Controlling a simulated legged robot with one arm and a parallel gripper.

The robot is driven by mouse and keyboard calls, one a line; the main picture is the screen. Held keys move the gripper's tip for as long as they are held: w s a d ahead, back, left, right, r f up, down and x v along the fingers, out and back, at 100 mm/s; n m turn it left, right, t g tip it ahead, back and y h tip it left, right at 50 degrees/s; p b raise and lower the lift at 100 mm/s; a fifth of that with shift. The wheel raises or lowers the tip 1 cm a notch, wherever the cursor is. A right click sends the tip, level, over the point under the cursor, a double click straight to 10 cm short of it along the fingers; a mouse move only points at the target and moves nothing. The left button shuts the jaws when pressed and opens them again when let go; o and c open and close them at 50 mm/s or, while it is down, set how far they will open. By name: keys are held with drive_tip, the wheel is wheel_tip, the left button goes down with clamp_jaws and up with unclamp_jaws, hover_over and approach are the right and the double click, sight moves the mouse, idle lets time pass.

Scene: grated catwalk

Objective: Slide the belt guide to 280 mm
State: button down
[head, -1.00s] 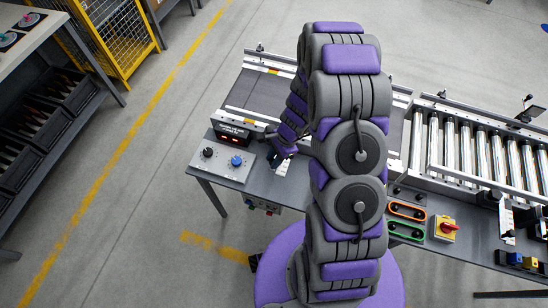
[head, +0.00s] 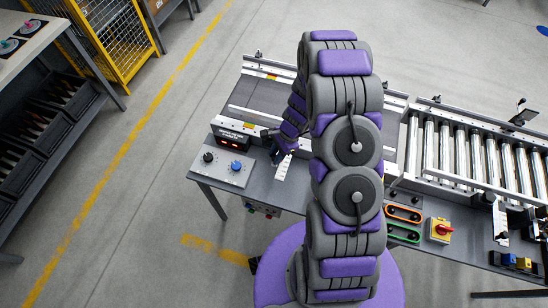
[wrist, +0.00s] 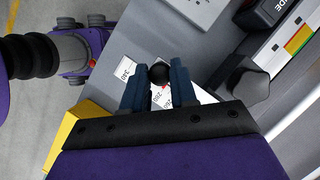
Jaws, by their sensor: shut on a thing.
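In the wrist view, the two dark blue fingers of my gripper (wrist: 158,84) are closed around a black round knob (wrist: 159,73). The knob sits over a white scale strip (wrist: 126,72) with printed numbers. One label near the left finger looks like 240; others between the fingers are partly hidden and hard to read. In the head view, the scale strip (head: 283,169) lies on the grey bench, with my gripper (head: 279,152) at its upper end. A pale guide bar (head: 245,113) runs along the dark belt (head: 262,92). Its link to the knob is hidden.
A control box with a black and a blue knob (head: 236,165) and a display with red digits (head: 233,140) stand left of my gripper. A roller conveyor (head: 470,145) and a red-yellow switch (head: 441,230) are at the right. A yellow cage (head: 105,40) stands upper left.

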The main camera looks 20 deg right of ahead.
drive_tip(key=shift+w+d, duration=0.2)
drive_tip(key=shift+w, duration=0.05)
drive_tip(key=c, duration=0.9)
unclamp_jaws()
drive_tip(key=shift+s+a, duration=0.1)
drive_tip(key=p+v, duration=0.1)
drive_tip(key=v, duration=1.6)
drive_tip(key=shift+r, duration=0.15)
